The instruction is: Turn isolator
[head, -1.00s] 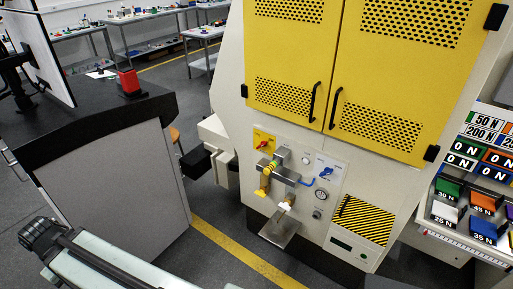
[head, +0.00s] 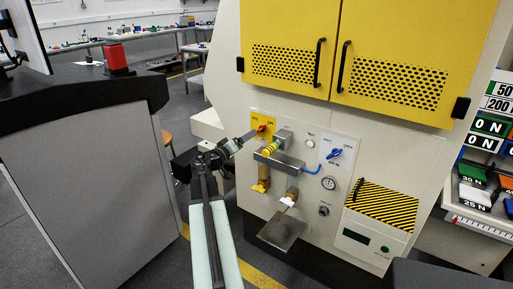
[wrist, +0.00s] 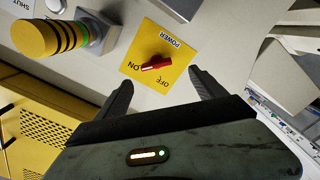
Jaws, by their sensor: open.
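The isolator is a red rotary handle (head: 262,128) on a yellow plate (head: 257,119) at the left of the machine's front panel. In the wrist view, the red handle (wrist: 157,63) sits on the yellow plate (wrist: 150,45) marked POWER, ON and OFF. One end of the handle lies beside the ON mark. My gripper (wrist: 164,88) is open and empty, its two fingers on either side of the handle's lower side in the picture, apart from it. In the head view, my gripper (head: 246,137) reaches the panel just left of the handle.
A black-topped desk (head: 80,90) stands left.

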